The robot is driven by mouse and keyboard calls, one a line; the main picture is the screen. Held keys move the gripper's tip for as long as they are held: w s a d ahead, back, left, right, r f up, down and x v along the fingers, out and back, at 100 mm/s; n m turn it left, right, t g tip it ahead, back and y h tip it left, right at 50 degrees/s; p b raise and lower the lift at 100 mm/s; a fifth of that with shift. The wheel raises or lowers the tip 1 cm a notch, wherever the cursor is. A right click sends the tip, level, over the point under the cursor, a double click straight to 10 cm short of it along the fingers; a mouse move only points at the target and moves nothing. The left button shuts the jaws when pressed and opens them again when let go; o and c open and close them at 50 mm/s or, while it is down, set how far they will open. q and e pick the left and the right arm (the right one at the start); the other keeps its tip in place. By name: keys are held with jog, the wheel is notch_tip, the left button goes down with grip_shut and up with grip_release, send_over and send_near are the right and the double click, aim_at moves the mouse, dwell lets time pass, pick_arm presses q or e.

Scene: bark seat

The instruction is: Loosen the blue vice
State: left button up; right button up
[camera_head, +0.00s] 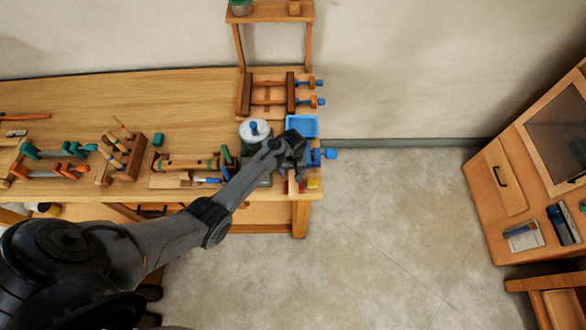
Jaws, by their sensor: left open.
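The blue vice (329,154) sits at the right end of the wooden workbench (190,95). Only its blue end shows, sticking out past the bench's right edge; my left arm hides most of the rest. My left gripper (294,153) reaches in from the left and is at the vice, just left of the blue end. The gripper is open, but its fingertips are small and dark, so I cannot tell whether they touch the vice. My right gripper does not show.
A blue tray (301,121) and a white round object (252,131) lie close to the gripper. A wooden clamp (268,93) is behind them. Several tools cover the bench's left part. A wooden cabinet (500,178) stands at the right. The floor between is clear.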

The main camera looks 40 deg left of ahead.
pick_arm(q)
jog(key=c, duration=1.2)
jog(key=shift+o, duration=0.2)
jog(key=shift+w+d, duration=0.2)
jog(key=o, duration=1.6)
jog(key=shift+c, duration=0.2)
jog(key=shift+r, duration=0.15)
notch_tip(320, 180, up, 6)
jog(key=p, duration=0.7)
